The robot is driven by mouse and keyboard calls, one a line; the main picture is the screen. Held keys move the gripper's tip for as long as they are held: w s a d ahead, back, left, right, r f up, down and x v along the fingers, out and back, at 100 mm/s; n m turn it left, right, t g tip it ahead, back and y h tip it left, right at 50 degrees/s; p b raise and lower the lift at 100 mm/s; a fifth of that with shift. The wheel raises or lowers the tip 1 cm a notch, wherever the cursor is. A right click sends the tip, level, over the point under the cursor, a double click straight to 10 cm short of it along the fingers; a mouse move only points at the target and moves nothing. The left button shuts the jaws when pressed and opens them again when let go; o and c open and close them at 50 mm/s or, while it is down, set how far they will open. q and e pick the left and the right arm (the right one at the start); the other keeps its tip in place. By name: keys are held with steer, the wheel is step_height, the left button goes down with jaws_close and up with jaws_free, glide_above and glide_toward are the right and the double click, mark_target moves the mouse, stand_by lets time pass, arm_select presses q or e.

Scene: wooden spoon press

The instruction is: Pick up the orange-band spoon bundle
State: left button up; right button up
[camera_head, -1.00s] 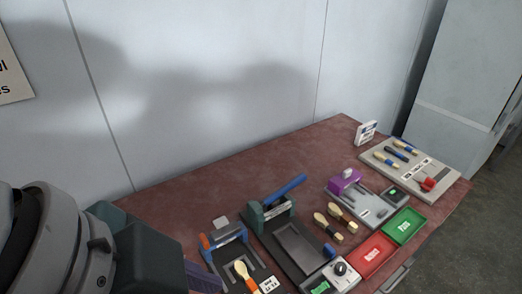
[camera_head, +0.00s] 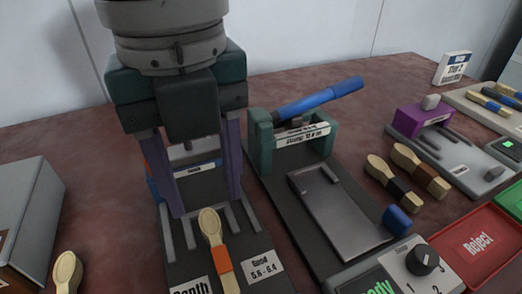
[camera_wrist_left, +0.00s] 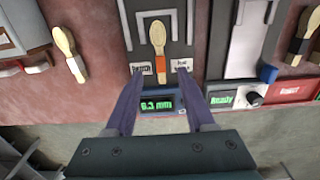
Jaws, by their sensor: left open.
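The orange-band spoon bundle (camera_head: 221,256) lies on the dark base of the depth gauge (camera_head: 188,240), with its pale wooden bowl toward the gauge's back. In the left wrist view the bundle (camera_wrist_left: 159,45) is upright in the picture, near the middle. My left gripper (camera_head: 206,210) points down above the gauge, jaws apart and empty. In the left wrist view the fingertips (camera_wrist_left: 160,76) appear on either side of the bundle's orange-band end, not visibly touching it. My right gripper is in neither view.
A press with a blue lever (camera_head: 318,100) stands just right of the gauge. Two banded spoon bundles (camera_head: 405,178), a purple fixture (camera_head: 423,118) and a red Reject tray (camera_head: 478,244) lie farther right. Another spoon (camera_head: 67,272) and a grey box (camera_head: 30,215) are left.

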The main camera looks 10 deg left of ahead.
mark_target(217, 245)
arm_select(q)
step_height(217, 245, down, 10)
steer(key=shift+s+r+b, duration=0.1)
steer(key=shift+r+b, duration=0.1)
steer(key=shift+b, duration=0.75)
jaws_close()
